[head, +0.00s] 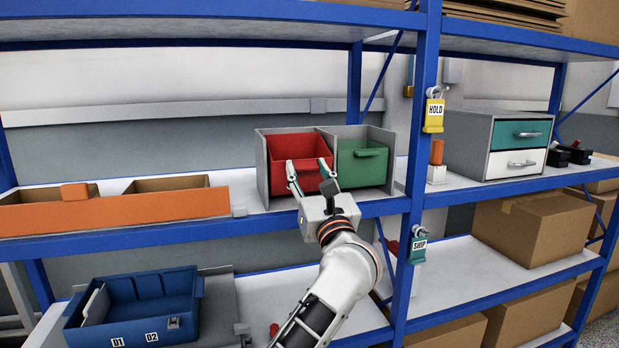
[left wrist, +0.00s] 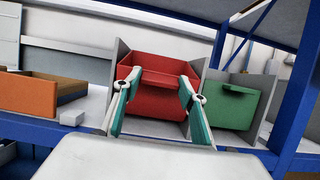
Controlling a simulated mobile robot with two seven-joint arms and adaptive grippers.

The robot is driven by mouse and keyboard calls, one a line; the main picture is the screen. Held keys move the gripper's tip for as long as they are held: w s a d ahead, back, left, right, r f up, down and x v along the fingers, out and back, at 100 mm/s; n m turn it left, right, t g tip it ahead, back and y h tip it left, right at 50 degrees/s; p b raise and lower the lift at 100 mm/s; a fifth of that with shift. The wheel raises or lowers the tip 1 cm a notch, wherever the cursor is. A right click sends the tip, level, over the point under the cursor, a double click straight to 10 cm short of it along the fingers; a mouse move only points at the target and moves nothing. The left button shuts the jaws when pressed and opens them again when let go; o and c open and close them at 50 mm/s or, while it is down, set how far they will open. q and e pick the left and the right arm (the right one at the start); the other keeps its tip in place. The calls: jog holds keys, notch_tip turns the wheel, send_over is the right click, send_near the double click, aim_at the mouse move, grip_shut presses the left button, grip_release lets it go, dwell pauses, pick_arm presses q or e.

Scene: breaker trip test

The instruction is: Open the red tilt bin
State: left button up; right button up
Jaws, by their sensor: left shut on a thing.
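The red tilt bin (head: 299,150) sits in the left bay of a grey two-bay holder (head: 262,163) on the middle shelf. Its open top and part of its inside show in the head view. The red bin also shows in the left wrist view (left wrist: 155,102), with its handle lip (left wrist: 160,78) at the top of its front. My left gripper (head: 309,166) is at the front of the red bin, shut on its handle, one finger at each end. The fingers cover part of the front. I cannot tell exactly how far the bin is tilted. My right gripper is not seen.
A green bin (head: 361,166) stands in the right bay. An orange-fronted box (head: 120,211) is to the left. A blue upright (head: 415,190) with a yellow HOLD tag (head: 433,115) and a teal SHIP tag (head: 418,250) stands to the right. A blue tray (head: 135,315) is below left.

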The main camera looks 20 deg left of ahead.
pick_arm(q)
jog(key=shift+f+t+b, duration=0.3)
jog(key=shift+f+b, duration=0.1)
jog(key=shift+f, duration=0.45)
jog(key=t+b, duration=0.1)
jog(key=s+y+b, duration=0.1)
jog(key=b, duration=0.1)
jog(key=shift+d+f+t+y, duration=0.3)
jog(key=shift+d+t, duration=0.1)
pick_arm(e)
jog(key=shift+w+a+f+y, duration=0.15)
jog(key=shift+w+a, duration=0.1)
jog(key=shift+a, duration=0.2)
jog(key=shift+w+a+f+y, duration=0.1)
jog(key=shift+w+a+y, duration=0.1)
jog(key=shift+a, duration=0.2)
pick_arm(q)
jog(key=shift+s+b, duration=0.1)
jog(key=shift+b, duration=0.2)
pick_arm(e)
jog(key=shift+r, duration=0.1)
pick_arm(q)
jog(key=shift+s+r, duration=0.1)
jog(key=shift+r, duration=0.05)
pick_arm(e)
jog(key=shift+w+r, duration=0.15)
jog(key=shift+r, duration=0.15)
